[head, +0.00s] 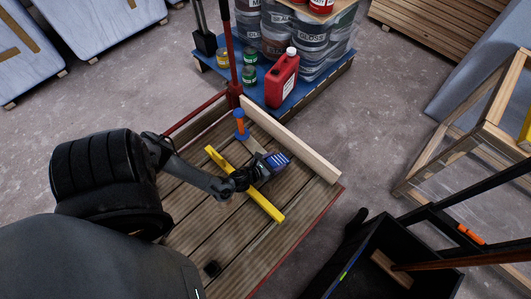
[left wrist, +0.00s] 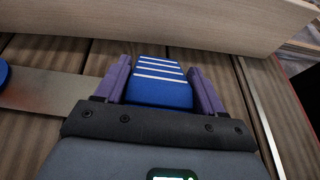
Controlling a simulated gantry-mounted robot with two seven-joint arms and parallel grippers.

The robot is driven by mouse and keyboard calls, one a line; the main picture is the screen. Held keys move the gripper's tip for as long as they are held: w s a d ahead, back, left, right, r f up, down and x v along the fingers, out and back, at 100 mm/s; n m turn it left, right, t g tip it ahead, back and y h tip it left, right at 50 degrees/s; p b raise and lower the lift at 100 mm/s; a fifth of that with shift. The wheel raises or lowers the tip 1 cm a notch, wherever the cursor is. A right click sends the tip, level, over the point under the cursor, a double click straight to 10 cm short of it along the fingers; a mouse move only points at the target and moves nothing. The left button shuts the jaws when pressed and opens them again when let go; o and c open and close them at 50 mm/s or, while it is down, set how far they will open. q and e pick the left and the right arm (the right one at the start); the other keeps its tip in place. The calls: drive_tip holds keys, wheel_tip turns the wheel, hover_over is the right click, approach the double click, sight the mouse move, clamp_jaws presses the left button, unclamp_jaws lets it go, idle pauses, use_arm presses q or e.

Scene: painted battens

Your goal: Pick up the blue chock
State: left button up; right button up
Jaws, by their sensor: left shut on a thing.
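The blue chock (head: 277,160) is a small blue block with white stripes, above or on the slatted wooden deck in the head view. In the left wrist view the chock (left wrist: 160,82) sits between two purple fingers. My left gripper (head: 268,165) is shut on it, with a finger against each side; it also shows in the left wrist view (left wrist: 162,92). I cannot tell whether the chock touches the deck. Its near end is hidden by the gripper body. My right gripper is not in view.
A yellow bar (head: 267,206) lies beneath my left arm. A pale batten (head: 300,145) runs along the deck's far side. An orange-and-blue-handled tool (head: 240,123) is near the chock. A red canister (head: 281,78) stands beyond, and a black bin (head: 345,280) is at lower right.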

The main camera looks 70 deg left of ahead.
use_arm(q)
drive_tip(key=c, duration=0.4)
drive_tip(key=shift+w, duration=0.1)
drive_tip(key=shift+c, duration=0.2)
drive_tip(key=shift+r, duration=0.2)
